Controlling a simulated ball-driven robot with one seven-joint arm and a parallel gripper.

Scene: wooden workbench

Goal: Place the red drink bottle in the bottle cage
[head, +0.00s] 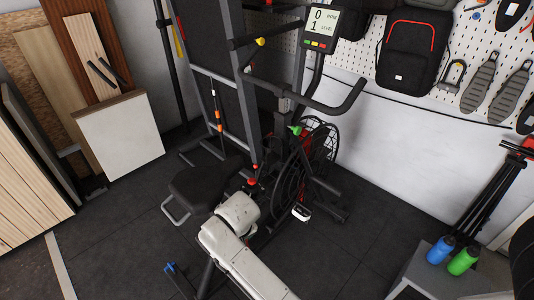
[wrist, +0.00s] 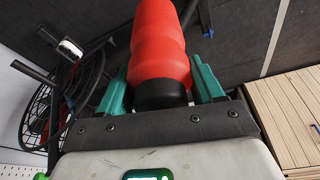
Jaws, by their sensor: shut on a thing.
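The red drink bottle (wrist: 158,52) fills the upper middle of the wrist view, its black cap end towards the gripper's palm. My gripper (wrist: 160,88) is shut on it, one teal finger on each side. The far end of the bottle runs out of the wrist view. In the head view my white arm reaches in from the bottom towards the exercise bike (head: 306,170). I cannot make out the held bottle or the fingers there. I cannot pick out the bottle cage with certainty in either view.
The bike's seat (head: 205,188), handlebar (head: 345,105) and fan wheel (head: 300,185) stand close around the arm. A blue bottle (head: 439,250) and a green bottle (head: 463,261) stand at the lower right. Wooden boards (head: 90,65) lean at left. Dark floor (head: 115,235) is open at lower left.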

